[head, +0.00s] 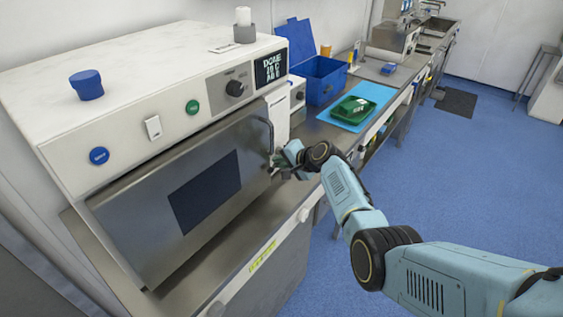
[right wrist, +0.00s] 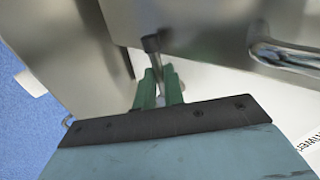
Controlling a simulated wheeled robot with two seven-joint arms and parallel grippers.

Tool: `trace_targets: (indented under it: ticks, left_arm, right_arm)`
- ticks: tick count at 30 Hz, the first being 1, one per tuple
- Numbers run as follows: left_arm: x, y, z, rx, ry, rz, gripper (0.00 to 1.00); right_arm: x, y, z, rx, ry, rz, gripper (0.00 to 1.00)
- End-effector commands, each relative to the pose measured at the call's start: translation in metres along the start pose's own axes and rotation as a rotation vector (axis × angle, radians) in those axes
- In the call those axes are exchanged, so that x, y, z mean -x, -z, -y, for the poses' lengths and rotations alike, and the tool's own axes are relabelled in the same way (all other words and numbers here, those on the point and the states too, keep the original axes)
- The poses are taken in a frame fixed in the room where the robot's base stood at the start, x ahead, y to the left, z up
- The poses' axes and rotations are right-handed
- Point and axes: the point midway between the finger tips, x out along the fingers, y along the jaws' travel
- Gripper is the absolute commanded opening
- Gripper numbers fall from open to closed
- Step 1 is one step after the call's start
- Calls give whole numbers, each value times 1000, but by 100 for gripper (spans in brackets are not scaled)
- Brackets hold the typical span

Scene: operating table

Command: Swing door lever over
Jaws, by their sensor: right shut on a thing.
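The steel door (head: 130,222) with a dark window (head: 205,190) covers the front of the white machine (head: 125,115). A slim bar handle (head: 268,132) stands at the door's right edge, and a looped metal handle (right wrist: 290,58) shows in the right wrist view. My right gripper (head: 280,160) is at the door's right edge, below the bar handle. In the right wrist view its green fingers (right wrist: 159,88) are shut around the shaft of the door lever (right wrist: 151,42), whose dark end sticks out beyond them. Most of the lever is hidden in the head view. My left gripper is out of view.
The steel counter (head: 318,130) runs away to the right of the machine. It holds a blue open box (head: 322,82) and a green container (head: 353,110) on a light blue mat (head: 378,92).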

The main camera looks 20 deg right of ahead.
Motion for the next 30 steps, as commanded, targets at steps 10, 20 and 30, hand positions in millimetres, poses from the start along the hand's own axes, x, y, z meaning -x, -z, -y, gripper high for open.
trace_targets:
  ticks: [10,20,30]
  left_arm:
    - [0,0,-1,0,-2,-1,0]
    - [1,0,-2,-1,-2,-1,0]
    - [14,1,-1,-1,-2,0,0]
  right_arm:
    - [0,-1,0,-1,1,2,32]
    - [2,0,0,0,0,0,32]
    - [39,1,0,2,0,-2,32]
